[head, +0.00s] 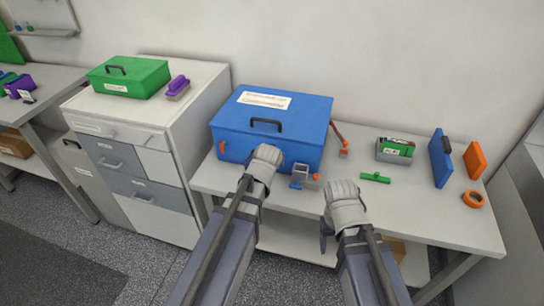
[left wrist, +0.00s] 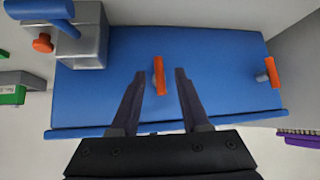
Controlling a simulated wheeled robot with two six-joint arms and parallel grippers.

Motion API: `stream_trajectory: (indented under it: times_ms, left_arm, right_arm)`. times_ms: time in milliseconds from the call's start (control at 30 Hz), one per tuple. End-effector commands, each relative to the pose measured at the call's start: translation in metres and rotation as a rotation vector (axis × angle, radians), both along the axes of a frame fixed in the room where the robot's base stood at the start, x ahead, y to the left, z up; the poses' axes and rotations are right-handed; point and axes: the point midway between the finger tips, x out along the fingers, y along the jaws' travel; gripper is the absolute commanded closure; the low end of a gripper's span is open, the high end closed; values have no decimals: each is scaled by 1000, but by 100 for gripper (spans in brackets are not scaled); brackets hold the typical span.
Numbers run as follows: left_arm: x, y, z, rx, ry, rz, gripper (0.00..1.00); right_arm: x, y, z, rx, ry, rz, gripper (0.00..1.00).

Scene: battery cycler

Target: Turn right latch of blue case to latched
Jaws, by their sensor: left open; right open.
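The blue case (head: 262,147) stands shut on the table with its black handle and white label on top. In the left wrist view its front face (left wrist: 215,55) appears upside down. The right latch (left wrist: 158,75) is an orange bar, upright in that view, and is hidden behind my left arm in the head view. The left latch (head: 222,147) is orange too and shows in the left wrist view (left wrist: 268,72). My left gripper (left wrist: 161,77) is open, its fingers on either side of the right latch. My right gripper (head: 326,232) is open at the table's front edge, apart from the case.
A green-and-grey box (head: 395,150), green piece (head: 375,177), blue panel (head: 440,158) and orange tape roll (head: 473,199) are farther right. A drawer cabinet (head: 140,128) stands left.

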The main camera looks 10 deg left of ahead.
Motion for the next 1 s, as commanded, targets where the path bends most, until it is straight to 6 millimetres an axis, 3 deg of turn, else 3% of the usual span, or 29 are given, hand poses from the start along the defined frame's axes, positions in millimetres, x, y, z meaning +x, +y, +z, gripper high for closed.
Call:
stream_trajectory:
  times_ms: [100, 333, 867, 1000]
  left_arm:
    - [-16, -2, 19, 1, 0, -1, 54]
    - [-38, -6, 41, 1, 0, 0, 54]
    - [-40, -7, 41, 1, 0, 0, 54]
    - [-53, -21, 30, 13, 77, -31, 54]
  right_arm:
    - [0, 0, 19, 0, 0, 0, 35]
    - [0, 0, 41, 0, 0, 0, 35]
    - [0, 0, 41, 0, 0, 0, 35]
    - [0, 0, 41, 0, 0, 0, 35]
